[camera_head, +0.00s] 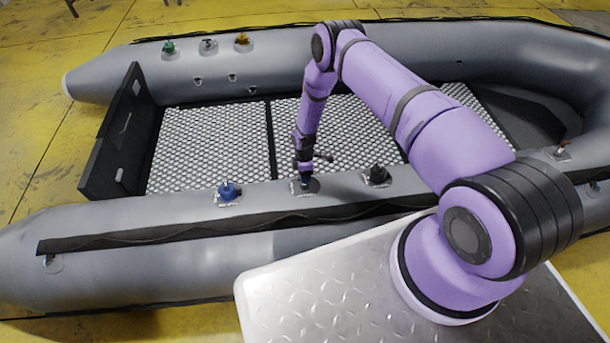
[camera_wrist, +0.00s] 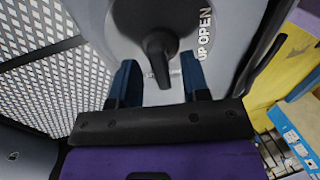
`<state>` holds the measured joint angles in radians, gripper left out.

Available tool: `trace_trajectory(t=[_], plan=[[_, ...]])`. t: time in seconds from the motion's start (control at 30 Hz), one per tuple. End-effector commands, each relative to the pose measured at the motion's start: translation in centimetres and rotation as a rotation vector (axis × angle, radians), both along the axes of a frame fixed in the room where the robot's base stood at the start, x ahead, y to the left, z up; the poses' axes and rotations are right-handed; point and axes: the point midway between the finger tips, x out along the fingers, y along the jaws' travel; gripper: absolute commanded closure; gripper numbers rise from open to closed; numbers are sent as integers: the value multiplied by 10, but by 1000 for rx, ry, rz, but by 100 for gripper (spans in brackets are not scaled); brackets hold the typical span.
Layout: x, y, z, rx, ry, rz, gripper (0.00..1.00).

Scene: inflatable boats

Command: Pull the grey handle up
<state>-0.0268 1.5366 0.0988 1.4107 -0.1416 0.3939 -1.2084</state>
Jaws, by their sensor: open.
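A dark grey handle (camera_wrist: 158,50) with a rounded head and a short lever stands on the near grey tube, beside a plate lettered "UP OPEN" (camera_wrist: 203,35). In the head view my gripper (camera_head: 305,182) is low over the near tube and mostly hides this handle. In the wrist view my gripper (camera_wrist: 159,68) is open, with one blue finger on each side of the lever. The lever points toward the gripper's base. I cannot tell whether either finger touches it.
A blue handle (camera_head: 228,190) is to the left on the same tube, and a black handle (camera_head: 377,174) to the right. Green (camera_head: 169,47), grey (camera_head: 208,46) and orange (camera_head: 241,39) handles stand on the far tube. The patterned boat floor (camera_head: 215,150) is clear.

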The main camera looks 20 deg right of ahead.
Motion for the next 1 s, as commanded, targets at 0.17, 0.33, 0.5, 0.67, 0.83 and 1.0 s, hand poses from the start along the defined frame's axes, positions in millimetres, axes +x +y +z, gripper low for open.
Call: trace_trajectory(t=[0.17, 0.33, 0.5, 0.67, 0.83, 1.0], plan=[[0, 0, -1, 0, 0, 0, 57], [0, 0, -1, 0, 0, 0, 74], [0, 0, -1, 0, 0, 0, 100], [1, 0, 1, 0, -1, 0, 100], [5, -1, 18, 0, -3, 0, 100], [7, -1, 30, 1, -2, 1, 100]])
